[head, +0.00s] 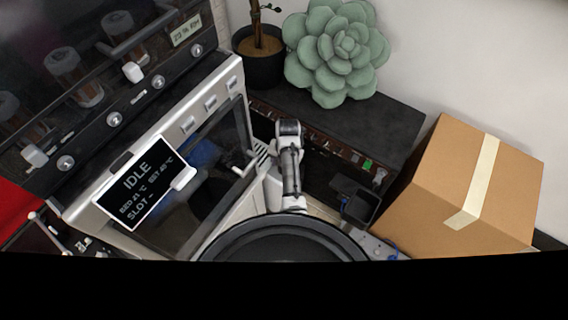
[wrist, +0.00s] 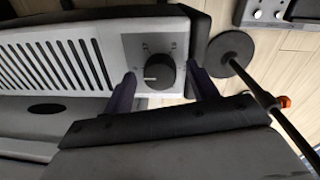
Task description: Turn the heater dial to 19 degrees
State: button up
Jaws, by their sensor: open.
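The heater (wrist: 60,62) is a pale panel with dark slots and a black rim in the wrist view. Its dial (wrist: 160,73) is a round black knob on a grey plate at the panel's right end. A pale pointer mark on the knob points left. My gripper (wrist: 163,71) is open, with one dark finger to the left of the dial and one to the right. I cannot tell whether either finger touches it. In the head view my arm hides most of that area.
A printer-like machine (head: 228,95) with an IDLE screen (head: 143,183) stands left in the head view. A cardboard box (head: 425,190) is at right. A succulent (head: 335,50) and a potted plant (head: 258,68) stand behind. A black disc on a rod (wrist: 232,52) is right of the dial.

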jog(key=c, duration=1)
